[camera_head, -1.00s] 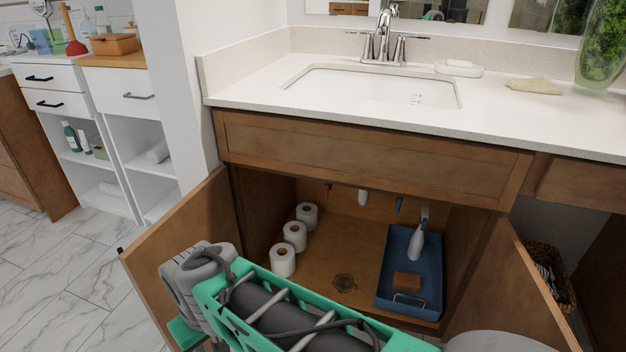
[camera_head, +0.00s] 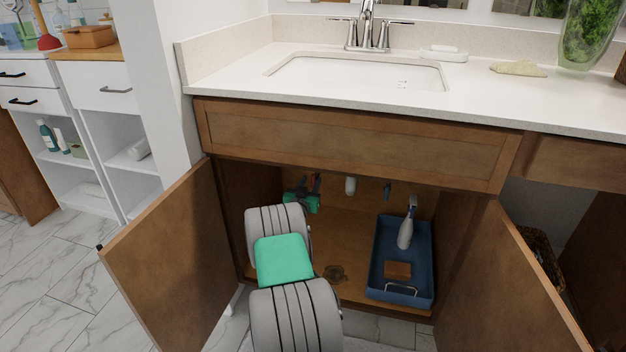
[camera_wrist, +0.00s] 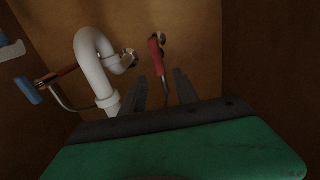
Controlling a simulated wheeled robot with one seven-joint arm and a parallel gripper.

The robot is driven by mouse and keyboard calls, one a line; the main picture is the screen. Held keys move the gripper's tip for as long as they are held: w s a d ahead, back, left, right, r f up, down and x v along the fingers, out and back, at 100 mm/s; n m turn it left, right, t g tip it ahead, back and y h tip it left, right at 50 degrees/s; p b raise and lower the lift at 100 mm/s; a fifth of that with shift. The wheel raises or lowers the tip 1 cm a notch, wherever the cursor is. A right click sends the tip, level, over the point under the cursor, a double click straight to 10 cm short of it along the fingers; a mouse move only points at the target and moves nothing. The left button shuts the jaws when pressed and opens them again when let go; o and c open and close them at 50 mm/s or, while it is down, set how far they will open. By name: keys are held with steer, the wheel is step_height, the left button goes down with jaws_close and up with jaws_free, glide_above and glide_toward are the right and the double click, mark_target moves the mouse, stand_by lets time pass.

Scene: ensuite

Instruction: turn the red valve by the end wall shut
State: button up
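The red valve (camera_head: 315,182) is near the back of the open cabinet under the sink, on the left side. In the wrist view, the red valve handle (camera_wrist: 155,55) lies just past my fingertips, with a thin metal stem below it. My gripper (camera_wrist: 162,78) is open, its two dark fingers apart on either side of the stem. I see no clear contact with the handle.
A white drain pipe (camera_wrist: 95,65) curves beside the red valve. A blue valve (camera_head: 387,191) is further right. A blue tray (camera_head: 384,284) with a spray bottle (camera_head: 405,233) and a brown block stands at the cabinet's right. Open doors (camera_head: 170,262) flank the opening.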

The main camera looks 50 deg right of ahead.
mark_target(313, 177)
steer(key=b+x, duration=0.1)
steer(key=x, duration=0.3)
steer(key=shift+f, duration=0.15)
steer(key=shift+w+d, duration=0.15)
steer(key=shift+d, duration=0.1)
steer(key=shift+c, duration=0.5)
jaws_close()
